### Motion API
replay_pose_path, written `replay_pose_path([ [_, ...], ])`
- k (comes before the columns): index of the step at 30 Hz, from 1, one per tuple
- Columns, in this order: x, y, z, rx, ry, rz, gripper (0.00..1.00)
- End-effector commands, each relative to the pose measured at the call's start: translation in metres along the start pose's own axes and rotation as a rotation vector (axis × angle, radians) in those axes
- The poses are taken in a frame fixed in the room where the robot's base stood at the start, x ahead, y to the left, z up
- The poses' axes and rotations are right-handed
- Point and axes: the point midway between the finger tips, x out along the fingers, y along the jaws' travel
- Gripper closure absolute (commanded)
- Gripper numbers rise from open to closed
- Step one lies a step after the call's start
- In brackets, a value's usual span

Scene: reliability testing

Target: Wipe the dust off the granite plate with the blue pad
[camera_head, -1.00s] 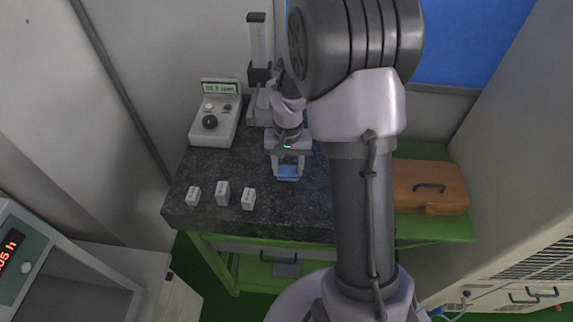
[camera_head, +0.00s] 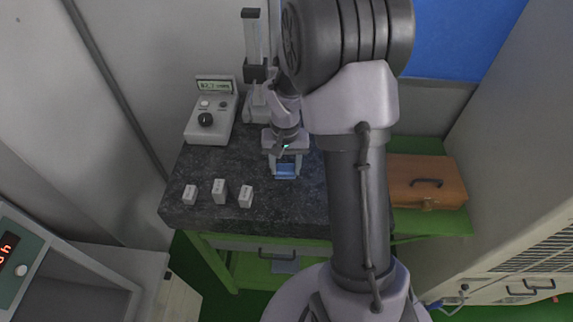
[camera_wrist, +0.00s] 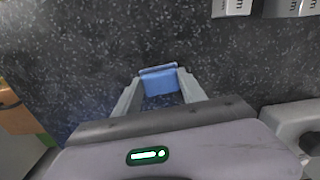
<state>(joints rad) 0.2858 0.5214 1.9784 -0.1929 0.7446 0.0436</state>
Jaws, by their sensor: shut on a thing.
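The dark speckled granite plate (camera_head: 265,213) lies on top of a green bench; it also fills most of the wrist view (camera_wrist: 70,50). My gripper (camera_head: 286,173) is over the plate's middle, pointing down. It is shut on the blue pad (camera_head: 287,170). In the wrist view the pad (camera_wrist: 160,82) sits between the two fingertips. I cannot tell whether the pad touches the plate. No dust patch stands out clearly. My arm hides the right part of the plate.
Three small white blocks (camera_head: 219,190) stand on the plate's front left. A meter box (camera_head: 211,118) and a column stand (camera_head: 256,80) are at the back. A brown case (camera_head: 425,183) lies to the right. Bare plate lies between the blocks and my gripper.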

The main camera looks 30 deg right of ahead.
Motion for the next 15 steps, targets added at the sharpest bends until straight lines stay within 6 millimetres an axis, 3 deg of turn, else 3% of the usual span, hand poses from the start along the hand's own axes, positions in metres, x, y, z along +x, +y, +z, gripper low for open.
replay_pose_path([
  [3, -0.007, -0.002, 0.000, -0.001, -0.002, 0.000, 0.90],
  [5, -0.024, -0.003, -0.001, 0.000, 0.002, -0.001, 0.90],
  [15, -0.054, -0.007, -0.002, -0.002, 0.001, 0.000, 0.90],
])
